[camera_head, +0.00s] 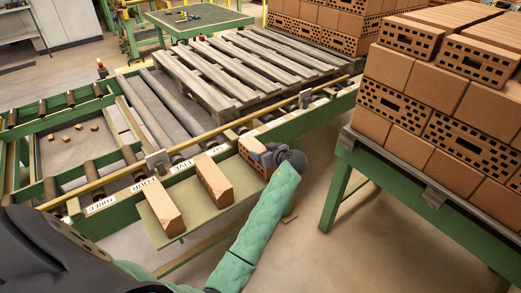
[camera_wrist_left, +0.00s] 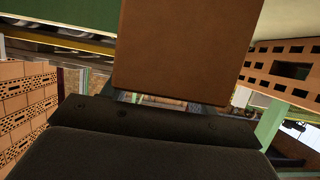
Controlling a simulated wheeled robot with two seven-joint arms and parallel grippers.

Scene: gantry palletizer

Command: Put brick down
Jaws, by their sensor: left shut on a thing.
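My left gripper (camera_head: 273,155) is shut on a brown brick (camera_head: 251,156), holding it by its right part at the right end of the green shelf (camera_head: 200,205), beside the label SIX. I cannot tell whether the held brick touches the shelf. In the left wrist view the held brick (camera_wrist_left: 185,45) fills the upper middle, with the dark gripper body below it. Two other bricks sit on the shelf: one by the label FOUR (camera_head: 162,208) and one by the label FIVE (camera_head: 213,181). My right gripper is not in view.
Behind the shelf runs a green conveyor frame with a yellow rail (camera_head: 205,137) and grey rollers. A wooden pallet (camera_head: 235,70) lies behind it. A green table (camera_head: 430,190) stacked with perforated bricks stands at the right. Open floor (camera_head: 330,225) lies between shelf and table.

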